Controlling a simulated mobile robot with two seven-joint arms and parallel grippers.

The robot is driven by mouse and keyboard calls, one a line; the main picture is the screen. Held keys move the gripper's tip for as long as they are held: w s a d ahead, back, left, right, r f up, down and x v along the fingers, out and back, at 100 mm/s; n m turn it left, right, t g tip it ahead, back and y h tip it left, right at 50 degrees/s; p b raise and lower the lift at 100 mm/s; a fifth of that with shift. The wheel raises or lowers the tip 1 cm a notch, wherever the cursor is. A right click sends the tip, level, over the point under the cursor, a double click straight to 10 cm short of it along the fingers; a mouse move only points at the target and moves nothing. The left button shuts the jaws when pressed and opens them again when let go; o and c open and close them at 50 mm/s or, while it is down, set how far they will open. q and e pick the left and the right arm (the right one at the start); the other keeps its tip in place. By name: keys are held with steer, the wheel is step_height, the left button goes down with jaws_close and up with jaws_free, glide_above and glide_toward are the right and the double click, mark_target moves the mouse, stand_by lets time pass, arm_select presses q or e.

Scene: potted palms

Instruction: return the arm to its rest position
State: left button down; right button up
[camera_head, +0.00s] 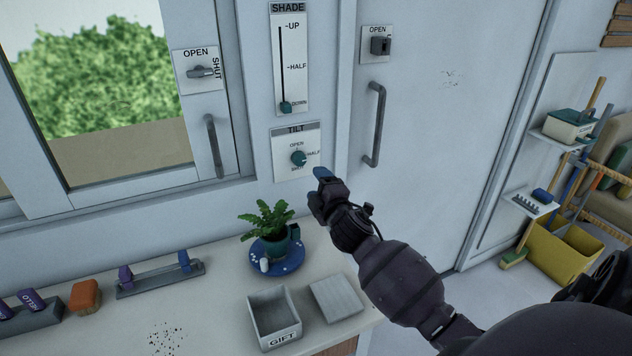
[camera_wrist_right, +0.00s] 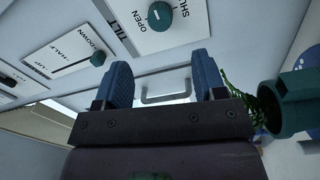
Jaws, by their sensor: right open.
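My right gripper (camera_head: 319,181) is in the head view, in front of the wall just right of and below the tilt panel (camera_head: 283,170). In the right wrist view its two blue fingers (camera_wrist_right: 164,80) stand apart with nothing between them. The tilt panel's green knob (camera_head: 298,157) is clear of the fingers; it also shows in the wrist view (camera_wrist_right: 159,15). My right arm comes in from the lower right. My left gripper is not in view.
The counter below holds a potted plant (camera_head: 267,217) on a blue saucer (camera_head: 262,267), an open gift box (camera_head: 258,317) and its grey lid (camera_head: 336,297). The shade slider (camera_head: 286,107) and door handle (camera_head: 375,125) are nearby on the wall and door. Open floor lies right.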

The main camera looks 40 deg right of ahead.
steer(key=s+a+f+m+g, duration=0.1)
steer(key=s+f+m+g, duration=0.1)
steer(key=s+f, duration=0.2)
steer(key=s+a+f+m+g, duration=0.2)
steer(key=s+f+m+g, duration=0.1)
steer(key=s, duration=0.5)
steer(key=s+a+f+m+g, duration=0.2)
steer(key=s+f+m+g, duration=0.1)
steer(key=s+f, duration=0.2)
steer(key=shift+s+a+f, duration=0.1)
steer(key=shift+s+a, duration=0.1)
steer(key=shift+s, duration=0.4)
steer(key=s+a+f+m+g+y, duration=0.15)
steer(key=s+a+g, duration=0.25)
steer(key=s, duration=0.5)
steer(key=s+a+m+g+y, duration=0.2)
steer(key=s+a+m+g, duration=0.15)
steer(key=s, duration=0.65)
steer(key=w+a+f+n+t, duration=0.1)
steer(key=w+f+t, duration=0.6)
steer(key=f, duration=0.3)
steer(key=shift+w+f+t+y, duration=0.25)
steer(key=shift+f+t+y, duration=0.1)
steer(key=shift+t, duration=0.5)
